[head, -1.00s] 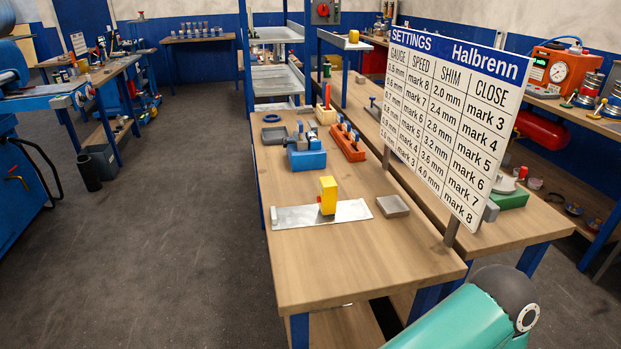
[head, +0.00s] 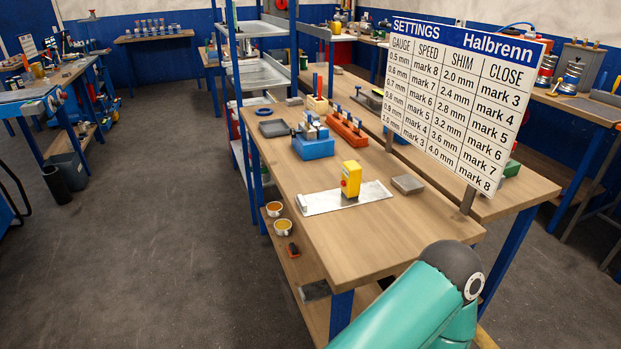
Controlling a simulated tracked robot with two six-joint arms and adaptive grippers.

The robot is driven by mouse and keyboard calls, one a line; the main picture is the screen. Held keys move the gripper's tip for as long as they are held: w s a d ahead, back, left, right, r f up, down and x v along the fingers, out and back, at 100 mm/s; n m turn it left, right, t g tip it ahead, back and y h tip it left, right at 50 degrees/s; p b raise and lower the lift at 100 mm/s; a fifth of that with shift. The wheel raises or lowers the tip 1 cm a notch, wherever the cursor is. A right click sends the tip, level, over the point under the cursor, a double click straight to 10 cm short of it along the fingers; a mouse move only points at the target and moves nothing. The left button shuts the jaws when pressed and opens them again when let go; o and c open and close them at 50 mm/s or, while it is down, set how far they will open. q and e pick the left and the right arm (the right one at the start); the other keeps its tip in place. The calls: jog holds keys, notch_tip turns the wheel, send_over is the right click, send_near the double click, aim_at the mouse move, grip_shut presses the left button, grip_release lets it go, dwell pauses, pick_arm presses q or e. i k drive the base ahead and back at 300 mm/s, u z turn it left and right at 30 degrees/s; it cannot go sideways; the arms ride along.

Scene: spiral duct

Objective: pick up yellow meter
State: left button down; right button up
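The yellow meter (head: 351,179) stands upright on a flat metal sheet (head: 318,203) on the wooden workbench (head: 390,234). It has a small red part on its side. Neither gripper shows in the head view. A teal link of one of my arms reaches in at the bottom right, in front of the bench's near corner, and its gripper is out of the picture.
A grey block (head: 407,184) lies right of the sheet. Behind are a blue fixture (head: 313,147), an orange rack (head: 346,130) and a grey tray (head: 274,128). The settings sign (head: 459,98) stands along the bench's right side.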

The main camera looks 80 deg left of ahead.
aim_at(351, 171)
jog(key=u, duration=0.15)
jog(key=k, duration=0.9)
jog(key=z, duration=4.3)
jog(key=k, duration=0.9)
jog(key=u, duration=5.85)
